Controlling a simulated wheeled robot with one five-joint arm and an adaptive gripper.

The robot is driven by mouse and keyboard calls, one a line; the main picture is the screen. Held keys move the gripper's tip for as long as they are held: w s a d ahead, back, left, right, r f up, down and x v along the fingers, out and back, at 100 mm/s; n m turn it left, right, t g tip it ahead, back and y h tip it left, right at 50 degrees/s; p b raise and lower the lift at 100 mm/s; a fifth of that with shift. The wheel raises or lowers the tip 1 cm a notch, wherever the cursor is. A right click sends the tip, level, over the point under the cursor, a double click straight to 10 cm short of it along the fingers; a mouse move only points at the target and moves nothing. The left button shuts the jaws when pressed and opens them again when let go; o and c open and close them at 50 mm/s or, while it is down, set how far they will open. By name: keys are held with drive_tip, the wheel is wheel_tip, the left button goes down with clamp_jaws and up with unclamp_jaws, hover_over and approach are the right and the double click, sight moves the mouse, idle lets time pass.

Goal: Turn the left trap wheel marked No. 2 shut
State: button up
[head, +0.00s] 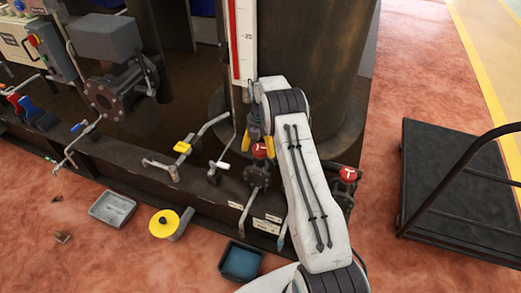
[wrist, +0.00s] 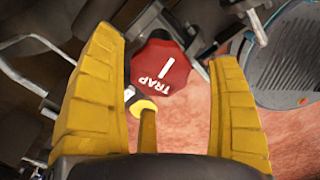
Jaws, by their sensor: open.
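The left trap wheel (head: 259,151) is a red knob on a dark valve at the front of the machine base. My gripper (head: 262,142) is just above it, its yellow fingers pointing down. In the wrist view the red wheel (wrist: 160,68) shows the word TRAP and a white line, and lies between the two spread fingers of my gripper (wrist: 166,52). The fingers are open, and no clear contact with the wheel shows. I cannot read a No. 2 mark. A second red wheel (head: 347,174) stands to the right, beyond my arm.
Yellow-handled valve (head: 183,147) and a white-handled lever (head: 220,165) stand left of the wheel. A grey tray (head: 113,208), a yellow reel (head: 164,223) and a blue-lined bin (head: 240,262) lie on the floor in front. A black cart (head: 440,165) stands right, with open floor between.

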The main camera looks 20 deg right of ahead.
drive_tip(key=shift+f, duration=0.85)
drive_tip(key=c, duration=1.2)
